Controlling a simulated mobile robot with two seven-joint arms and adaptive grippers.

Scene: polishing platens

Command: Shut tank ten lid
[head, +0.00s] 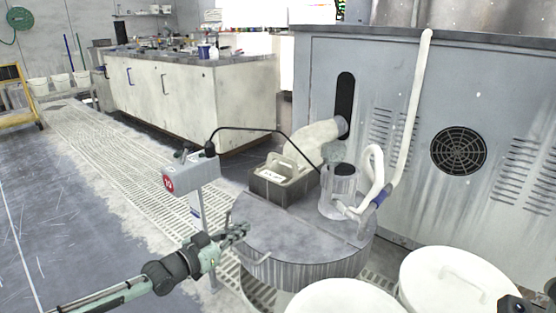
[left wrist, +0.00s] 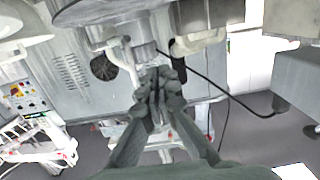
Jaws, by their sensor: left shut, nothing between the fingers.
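The round grey tank (head: 300,265) stands at the centre of the head view, beside a post with a red number sign (head: 169,183), its digits too small to read surely. Its flat grey lid (head: 290,232) lies level across the top, with a seam at the right. My left gripper (head: 243,231) is shut and empty at the lid's left edge; I cannot tell if it touches. In the left wrist view its closed fingers (left wrist: 160,85) show with nothing between them. A dark part of my right arm shows at the bottom right corner; its fingers cannot be made out.
A black cable arches from the sign post. White lidded drums (head: 455,285) stand in front. A large grey cabinet is behind; floor at left is clear.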

